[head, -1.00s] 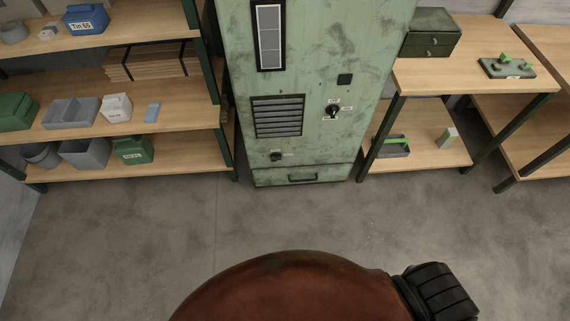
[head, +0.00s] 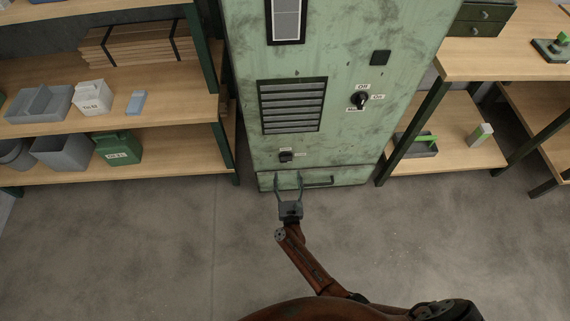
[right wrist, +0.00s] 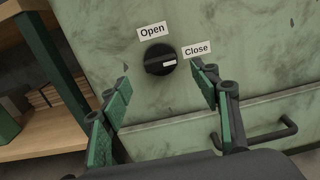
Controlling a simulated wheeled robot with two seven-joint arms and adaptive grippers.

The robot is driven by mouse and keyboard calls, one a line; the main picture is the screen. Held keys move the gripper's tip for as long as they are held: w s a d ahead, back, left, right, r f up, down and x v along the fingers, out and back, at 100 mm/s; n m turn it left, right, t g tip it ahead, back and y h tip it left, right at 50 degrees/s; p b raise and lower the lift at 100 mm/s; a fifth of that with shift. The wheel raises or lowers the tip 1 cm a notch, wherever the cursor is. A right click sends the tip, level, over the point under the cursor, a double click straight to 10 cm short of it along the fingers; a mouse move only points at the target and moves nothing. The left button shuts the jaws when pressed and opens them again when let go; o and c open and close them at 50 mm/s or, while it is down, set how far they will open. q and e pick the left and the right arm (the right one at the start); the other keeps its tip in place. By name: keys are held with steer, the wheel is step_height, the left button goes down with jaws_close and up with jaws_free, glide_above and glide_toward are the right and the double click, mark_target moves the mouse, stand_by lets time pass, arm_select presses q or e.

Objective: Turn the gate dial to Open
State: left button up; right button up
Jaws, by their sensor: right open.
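The gate dial (head: 286,156) is a small black knob low on the green cabinet (head: 335,130). In the right wrist view the dial (right wrist: 160,60) has an "Open" label (right wrist: 152,31) above it and a "Close" label (right wrist: 196,49) to its right. Its white mark is on the right side, towards "Close". My right gripper (head: 288,177) is open and empty, in front of the cabinet just below the dial in the head view. In the right wrist view its green-padded fingers (right wrist: 160,76) stand either side of the dial, apart from it. My left gripper is not in view.
A second dial (head: 361,99) with an "Off" label sits higher on the cabinet. A drawer handle (head: 318,182) is below the gate dial; it also shows in the wrist view (right wrist: 268,134). A shelf with bins (head: 120,149) is left, a workbench (head: 495,58) right. The floor is clear.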

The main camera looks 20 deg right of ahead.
mark_target(286, 161)
steer(key=b+x, duration=0.1)
steer(key=x, duration=0.4)
steer(key=shift+w+f, duration=0.1)
steer(key=shift+w, duration=0.05)
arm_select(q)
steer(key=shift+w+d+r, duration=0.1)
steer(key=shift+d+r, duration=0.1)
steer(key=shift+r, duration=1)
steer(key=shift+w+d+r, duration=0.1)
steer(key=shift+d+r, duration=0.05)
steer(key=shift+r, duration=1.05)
arm_select(e)
steer(key=shift+w+d, duration=0.2)
steer(key=shift+w, duration=0.4)
steer(key=shift+c, duration=0.6)
steer(key=c, duration=1)
steer(key=shift+c, duration=0.2)
